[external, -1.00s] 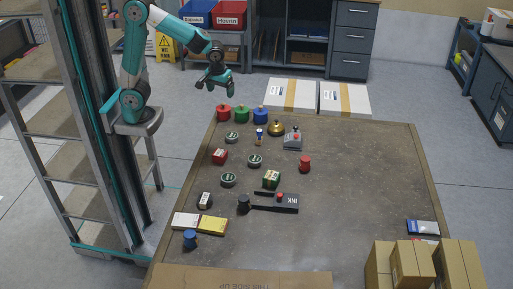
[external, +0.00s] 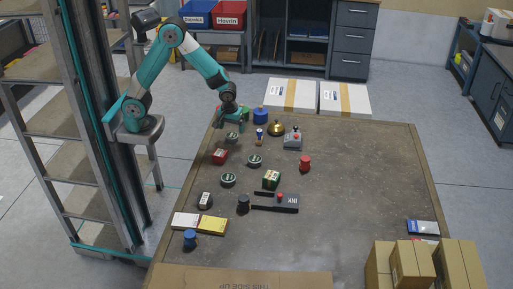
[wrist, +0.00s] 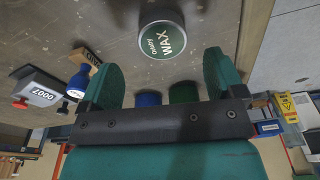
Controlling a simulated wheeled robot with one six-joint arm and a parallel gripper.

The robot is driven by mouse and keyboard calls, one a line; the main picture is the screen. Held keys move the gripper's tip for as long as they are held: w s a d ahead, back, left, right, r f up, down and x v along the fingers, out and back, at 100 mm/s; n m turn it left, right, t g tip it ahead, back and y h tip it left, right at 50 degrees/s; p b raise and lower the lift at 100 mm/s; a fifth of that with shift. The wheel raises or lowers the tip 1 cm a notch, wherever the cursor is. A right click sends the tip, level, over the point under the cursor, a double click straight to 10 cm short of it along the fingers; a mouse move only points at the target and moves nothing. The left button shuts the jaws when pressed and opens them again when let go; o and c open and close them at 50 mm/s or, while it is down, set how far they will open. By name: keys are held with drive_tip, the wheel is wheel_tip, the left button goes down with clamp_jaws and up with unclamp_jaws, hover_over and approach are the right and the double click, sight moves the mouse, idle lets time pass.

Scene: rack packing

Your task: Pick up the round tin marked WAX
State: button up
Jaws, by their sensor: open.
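The round tin marked WAX (wrist: 162,38) has a dark green lid with pale lettering and a grey rim. It lies at the top middle of the wrist view, ahead of and between my fingertips. My gripper (wrist: 163,72) is open, its green fingers apart, with nothing between them. In the external view my gripper (external: 231,124) is low over the far left of the table. A round green tin (external: 232,139) sits just under and in front of it, partly covered by the fingers. Its label cannot be read there.
Two similar round tins (external: 254,160) (external: 228,180) lie nearer on the table (external: 350,190). A red box (external: 220,156), a small blue-capped bottle (external: 259,135) and a blue knobbed weight (external: 260,116) are close by. The table's right side is mostly clear.

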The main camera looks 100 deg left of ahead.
sight(232, 135)
drive_tip(key=f, duration=0.5)
drive_tip(key=shift+s+a, duration=0.1)
drive_tip(key=shift+a, duration=0.1)
drive_tip(key=c, duration=1)
drive_tip(key=shift+c, duration=0.2)
drive_tip(key=shift+r, duration=0.1)
